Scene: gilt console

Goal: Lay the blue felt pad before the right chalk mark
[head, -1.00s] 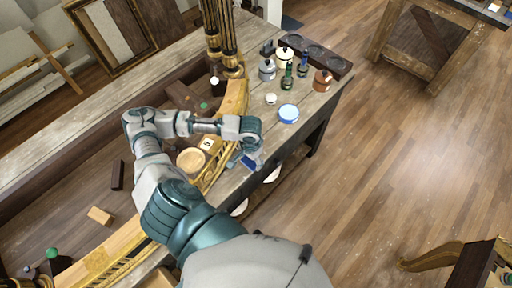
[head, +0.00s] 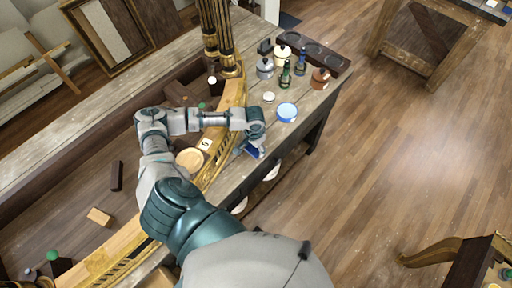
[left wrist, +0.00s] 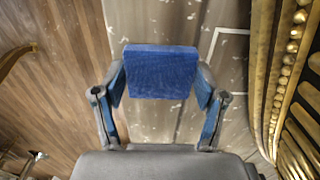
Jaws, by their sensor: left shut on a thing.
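My left gripper (head: 250,147) is shut on the blue felt pad (head: 256,153), over the grey bench strip beside the gilt rail. In the left wrist view the blue pad (left wrist: 162,72) is gripped at both sides between the fingertips (left wrist: 160,84), its face covering part of the worn wood beyond. A white chalk mark (left wrist: 228,32), shaped like a corner, shows on the bench to the right of and beyond the pad. I cannot tell whether it is the right one. The pad seems held above the wood. My right gripper is not in view.
The curved gilt rail (head: 229,112) runs close beside the gripper; its carved side (left wrist: 285,75) fills the right of the wrist view. Open floor (head: 400,160) lies to the right.

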